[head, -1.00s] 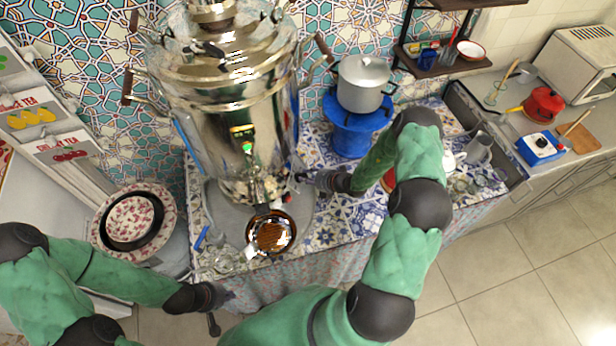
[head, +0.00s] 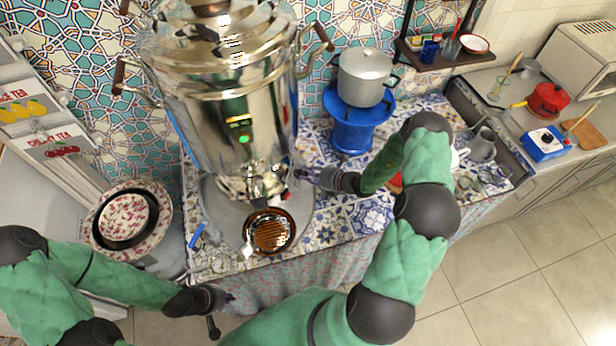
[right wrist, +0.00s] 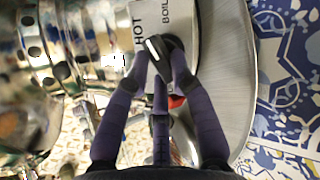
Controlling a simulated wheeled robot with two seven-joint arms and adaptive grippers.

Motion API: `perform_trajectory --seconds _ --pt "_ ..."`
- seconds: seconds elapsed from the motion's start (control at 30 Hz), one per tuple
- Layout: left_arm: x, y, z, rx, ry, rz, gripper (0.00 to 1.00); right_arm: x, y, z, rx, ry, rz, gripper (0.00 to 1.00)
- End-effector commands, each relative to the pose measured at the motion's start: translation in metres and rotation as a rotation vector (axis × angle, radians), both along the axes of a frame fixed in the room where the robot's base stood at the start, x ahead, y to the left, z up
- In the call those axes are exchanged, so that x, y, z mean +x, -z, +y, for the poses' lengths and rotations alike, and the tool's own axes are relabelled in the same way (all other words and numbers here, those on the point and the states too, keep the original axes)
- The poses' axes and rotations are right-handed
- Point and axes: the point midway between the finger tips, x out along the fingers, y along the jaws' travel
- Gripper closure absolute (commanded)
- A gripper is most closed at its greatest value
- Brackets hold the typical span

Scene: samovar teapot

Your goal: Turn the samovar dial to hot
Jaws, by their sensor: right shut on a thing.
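The big shiny samovar (head: 215,100) stands on the patterned counter, with a small lit green light on its front. In the right wrist view its black dial (right wrist: 155,47) sits on a pale plate (right wrist: 190,22) lettered HOT and BOIL. The dial's white mark slants up and left, toward the HOT lettering. My right gripper (right wrist: 158,70) is shut on the dial, with its dark fingers around it; in the head view it reaches the samovar's lower right side. My left gripper (head: 228,300) is low at the counter's front, apart from the samovar; its finger opening is unclear.
A brown glass teapot (head: 270,232) is in front of the samovar. A blue stove (head: 352,128) bearing a grey pot (head: 365,78) stands to the right, near my right arm. Patterned plates (head: 100,225) are at left. The floor (head: 520,260) at right is clear.

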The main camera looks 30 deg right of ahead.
Motion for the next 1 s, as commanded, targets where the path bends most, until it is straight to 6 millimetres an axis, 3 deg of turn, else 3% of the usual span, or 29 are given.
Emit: perform_trajectory --seconds 0.1,0.5,1.0 --pt "0.0 0.015 0.0 0.0 0.0 0.0 1.0 -0.001 0.006 -0.002 -0.056 -0.067 -0.066 1.0" --pt "0.0 0.044 0.0 0.0 0.0 0.0 1.0 -0.002 0.009 -0.004 -0.219 -0.268 -0.262 1.0" --pt "0.0 0.056 0.0 0.0 0.0 0.0 1.0 -0.002 0.009 -0.005 -0.299 -0.369 -0.359 1.0"
